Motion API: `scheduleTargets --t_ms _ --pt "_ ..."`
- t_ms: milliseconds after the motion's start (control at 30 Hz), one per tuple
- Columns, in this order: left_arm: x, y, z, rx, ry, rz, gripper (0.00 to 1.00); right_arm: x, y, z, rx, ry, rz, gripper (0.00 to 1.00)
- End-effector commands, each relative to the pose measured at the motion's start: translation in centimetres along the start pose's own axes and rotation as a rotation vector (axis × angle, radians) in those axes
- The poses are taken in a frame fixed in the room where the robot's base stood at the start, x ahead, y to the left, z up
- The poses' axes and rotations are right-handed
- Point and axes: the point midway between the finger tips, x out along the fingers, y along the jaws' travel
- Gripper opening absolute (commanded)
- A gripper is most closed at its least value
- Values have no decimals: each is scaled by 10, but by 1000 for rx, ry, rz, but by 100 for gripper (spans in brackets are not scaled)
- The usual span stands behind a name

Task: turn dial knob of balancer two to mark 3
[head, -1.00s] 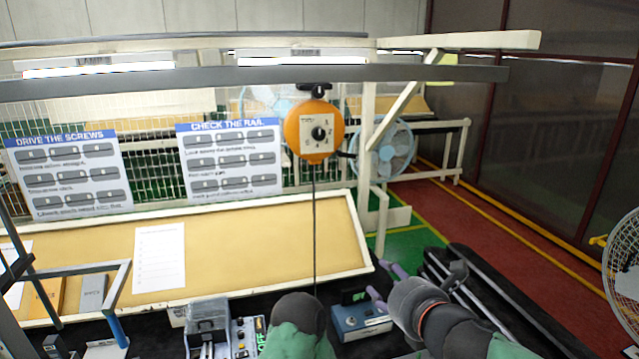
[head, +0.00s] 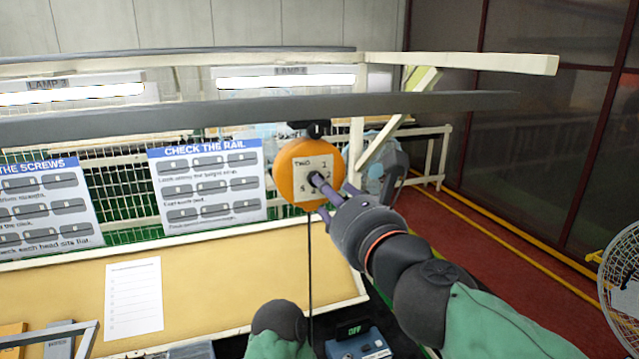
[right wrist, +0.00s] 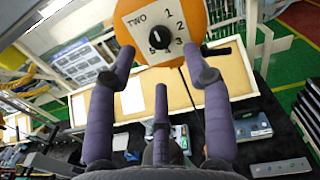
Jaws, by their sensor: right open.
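Balancer two is an orange round housing (head: 285,180) hanging under the overhead rail in the head view. Its white dial plate (right wrist: 139,23) reads TWO, with marks 1 to 5 around a black dial knob (right wrist: 159,41). The knob bears a white pointer line; I cannot tell exactly which mark it points at. My right gripper (head: 332,196) is in front of the dial's lower right in the head view, hiding part of it. In the right wrist view its purple fingers (right wrist: 160,72) are spread open and empty, below the knob. My left gripper is out of view.
A dark cable (head: 309,265) hangs straight down from the balancer. A white slanted post (head: 383,140) stands just right of it. A tan sloped board (head: 215,262) and a blue box (head: 360,345) lie below. A fan (head: 622,275) stands at the far right.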

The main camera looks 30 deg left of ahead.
Motion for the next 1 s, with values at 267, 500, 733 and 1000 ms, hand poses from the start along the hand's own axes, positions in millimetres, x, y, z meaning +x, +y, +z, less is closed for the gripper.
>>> scheduleTargets --t_ms 267,500,733,1000 --pt "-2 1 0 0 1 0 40 43 0 1 1 0 0 50" --pt "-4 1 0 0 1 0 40 59 0 0 0 0 0 50" --pt "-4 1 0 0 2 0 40 60 0 1 0 -1 0 50" --pt "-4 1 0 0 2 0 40 60 0 0 1 -1 0 0"
